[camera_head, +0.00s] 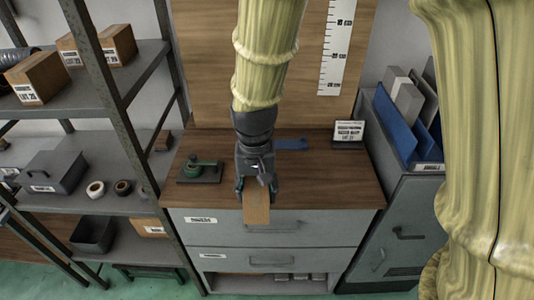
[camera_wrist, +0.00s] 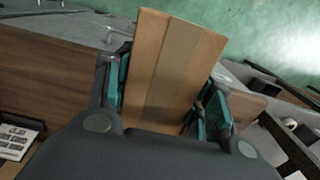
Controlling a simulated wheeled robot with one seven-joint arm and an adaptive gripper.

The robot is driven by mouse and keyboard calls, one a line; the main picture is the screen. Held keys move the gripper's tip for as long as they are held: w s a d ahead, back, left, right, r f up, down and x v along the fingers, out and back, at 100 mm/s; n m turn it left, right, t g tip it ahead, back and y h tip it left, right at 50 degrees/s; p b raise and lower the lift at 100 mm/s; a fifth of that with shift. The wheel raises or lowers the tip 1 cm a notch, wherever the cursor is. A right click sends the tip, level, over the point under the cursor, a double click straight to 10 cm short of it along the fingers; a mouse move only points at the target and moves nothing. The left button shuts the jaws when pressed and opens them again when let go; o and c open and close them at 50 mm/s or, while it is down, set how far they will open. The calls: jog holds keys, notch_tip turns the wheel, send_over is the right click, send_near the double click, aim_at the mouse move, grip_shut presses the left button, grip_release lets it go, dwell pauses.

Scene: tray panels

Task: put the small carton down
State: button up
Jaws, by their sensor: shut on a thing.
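The small carton (camera_head: 256,208) is plain brown cardboard. My gripper (camera_head: 256,190) is shut on it, with a finger on each side. In the head view the carton shows below the fingers, in front of the wooden cabinet top's front edge. In the wrist view the carton (camera_wrist: 172,70) stands out beyond my gripper (camera_wrist: 165,100), with a tape strip along its middle. The teal finger pads lie along its two sides. Green floor shows past its far end. I cannot tell how high it is above the cabinet top (camera_head: 320,190).
A green tool on a dark base (camera_head: 200,170) sits left on the cabinet top. A blue piece (camera_head: 291,144) and a label stand (camera_head: 349,134) are at the back. Shelves with cartons (camera_head: 40,77) stand left; a bin of panels (camera_head: 405,130) stands right. The top's right part is clear.

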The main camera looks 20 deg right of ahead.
jog(key=shift+w+d+r, duration=0.2)
jog(key=shift+w+r, duration=0.1)
jog(key=shift+w, duration=0.25)
jog(key=shift+w+d+f+p, duration=0.9)
jog(key=shift+w+d, duration=0.4)
jog(key=shift+w, duration=0.85)
jog(key=shift+w+d+f+p, duration=0.9)
jog(key=shift+w+d, duration=0.4)
jog(key=shift+w, duration=0.85)
jog(key=shift+w+d+f+p, duration=0.75)
jog(key=shift+w+d+p, duration=0.45)
jog(key=shift+w, duration=0.95)
jog(key=shift+d, duration=0.1)
jog(key=o, duration=1.3)
jog(key=shift+f, duration=0.1)
